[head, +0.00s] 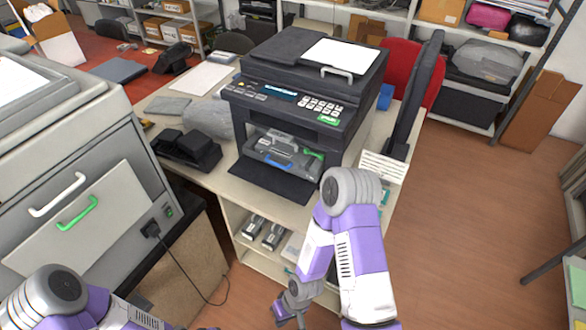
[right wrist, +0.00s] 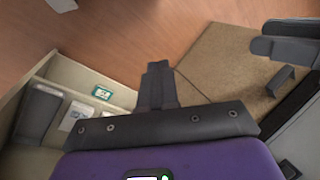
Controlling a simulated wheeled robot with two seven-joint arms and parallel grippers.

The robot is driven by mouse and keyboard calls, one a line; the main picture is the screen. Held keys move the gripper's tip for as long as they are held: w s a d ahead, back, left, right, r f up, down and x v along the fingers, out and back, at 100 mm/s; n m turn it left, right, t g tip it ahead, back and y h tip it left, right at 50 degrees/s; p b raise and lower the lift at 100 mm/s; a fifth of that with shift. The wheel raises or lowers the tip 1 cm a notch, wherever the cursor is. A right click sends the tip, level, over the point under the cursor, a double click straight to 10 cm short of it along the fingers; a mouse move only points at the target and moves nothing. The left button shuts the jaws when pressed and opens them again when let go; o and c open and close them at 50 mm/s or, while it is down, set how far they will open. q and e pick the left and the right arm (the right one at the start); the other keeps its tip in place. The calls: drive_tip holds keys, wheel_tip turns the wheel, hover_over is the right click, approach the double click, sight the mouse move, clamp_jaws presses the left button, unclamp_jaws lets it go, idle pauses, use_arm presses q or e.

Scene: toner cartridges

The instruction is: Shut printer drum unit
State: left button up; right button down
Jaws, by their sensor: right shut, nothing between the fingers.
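The black printer (head: 300,85) stands on the desk with its front flap (head: 262,182) folded down. The drum unit (head: 285,147) sits in the front opening, grey, with a blue handle (head: 277,163) and a green lever (head: 313,153). How far in it sits is hard to tell. My right gripper (head: 285,312) hangs low, below the desk top and in front of the shelf, well away from the printer. In the right wrist view the right gripper (right wrist: 157,80) is shut and empty, pointing toward the floor. My left arm enters at the lower left; its gripper is out of view.
The desk (head: 240,203) has an open shelf below with cartridges (head: 262,232). A large grey machine (head: 75,150) stands at the left, with a trailing cable (head: 190,285). A dark upright monitor (head: 415,95) is right of the printer. The wooden floor (head: 460,220) at right is clear.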

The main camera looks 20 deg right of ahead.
drive_tip(key=w+d+n+g+h+b, duration=0.1)
drive_tip(key=n+g+h+b, duration=0.1)
drive_tip(key=n, duration=0.6)
drive_tip(key=n+t+h+b, duration=0.5)
drive_tip(key=n+t+h, duration=0.6)
drive_tip(key=n+h, duration=0.45)
approach(306, 173)
drive_tip(key=shift+n+y, duration=0.75)
drive_tip(key=shift+n, duration=0.2)
drive_tip(key=x, duration=0.1)
drive_tip(key=b+x, duration=0.1)
drive_tip(key=x, duration=0.1)
drive_tip(key=b+x, duration=0.1)
drive_tip(key=x, duration=0.1)
drive_tip(key=shift+s+d, duration=0.3)
drive_tip(key=shift+w+d+r+b, duration=0.15)
drive_tip(key=shift+w+d+b, duration=0.2)
drive_tip(key=shift+w+d, duration=0.2)
drive_tip(key=shift+d, duration=0.1)
